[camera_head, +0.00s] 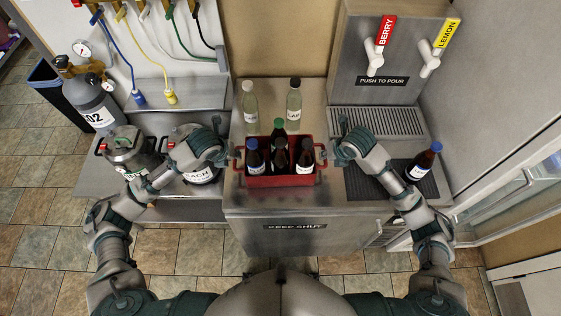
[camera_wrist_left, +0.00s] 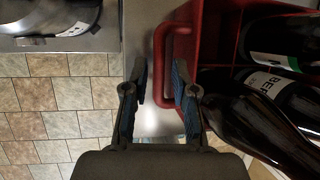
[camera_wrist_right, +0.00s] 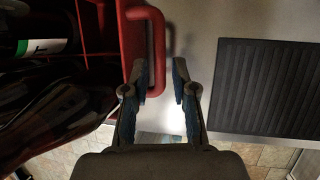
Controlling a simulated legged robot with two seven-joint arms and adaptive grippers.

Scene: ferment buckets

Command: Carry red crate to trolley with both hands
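The red crate (camera_head: 280,181) stands on the steel counter, holding several dark bottles. My left gripper (camera_head: 229,153) is at the crate's left side. In the left wrist view its fingers (camera_wrist_left: 160,85) are open, with the outer bar of the red left handle (camera_wrist_left: 161,65) showing between them. My right gripper (camera_head: 329,152) is at the crate's right side. In the right wrist view its fingers (camera_wrist_right: 159,80) are open, with the right handle (camera_wrist_right: 158,50) showing between them. Neither gripper visibly clamps its handle. I cannot make out a trolley.
Two pale bottles (camera_head: 250,103) (camera_head: 293,102) stand behind the crate. A dark bottle with a blue cap (camera_head: 423,161) stands on the black mat (camera_head: 364,188) at right. Kegs (camera_head: 131,152) stand at left. The drink dispenser (camera_head: 384,92) is at back right. Tiled floor shows in front and at left.

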